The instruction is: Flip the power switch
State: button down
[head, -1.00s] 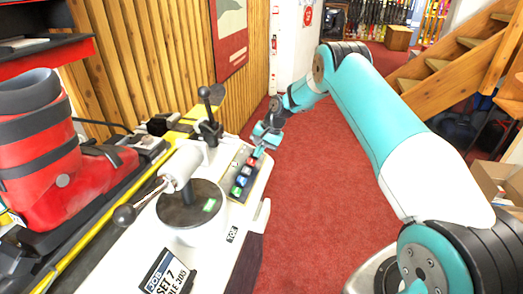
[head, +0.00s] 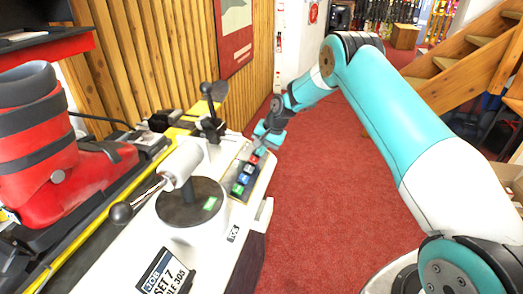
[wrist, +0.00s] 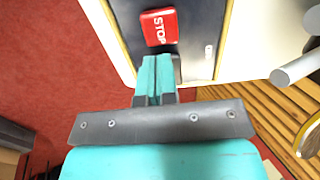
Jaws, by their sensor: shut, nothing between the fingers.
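My gripper (head: 258,151) is shut and empty at the far end of the dark control panel (head: 235,194) on the white bench machine. In the wrist view the closed teal fingers (wrist: 155,66) reach over the panel, just below the red STOP button (wrist: 158,27). A small dark part (wrist: 177,68) shows beside the fingers on their right; it may be the power switch, mostly hidden behind them. I cannot tell whether the fingers touch it or which way it is set. A small pale mark (wrist: 208,52) lies on the panel to the right.
Green and blue buttons (head: 242,180) line the panel. A black-knobbed lever (head: 210,115) stands left of my gripper, with a white roller (head: 182,165) nearer. A red ski boot (head: 45,150) is at left. Red carpet (head: 320,200) to the right is open.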

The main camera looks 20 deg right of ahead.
jog(key=shift+w+d+f, duration=0.15)
jog(key=shift+d+f, duration=0.15)
jog(key=shift+d, duration=0.05)
jog(key=shift+r, duration=0.1)
jog(key=shift+d+r+p, duration=0.15)
jog(key=shift+r+p, duration=0.1)
jog(key=shift+p, duration=0.15)
jog(key=p+v, duration=0.1)
jog(key=v, duration=1.2)
jog(key=shift+a+r, duration=0.25)
jog(key=shift+r, duration=0.15)
jog(key=b, duration=0.2)
jog(key=s+b, duration=0.1)
jog(key=b, duration=0.2)
jog(key=shift+s+a, duration=0.2)
jog(key=shift+s, duration=0.05)
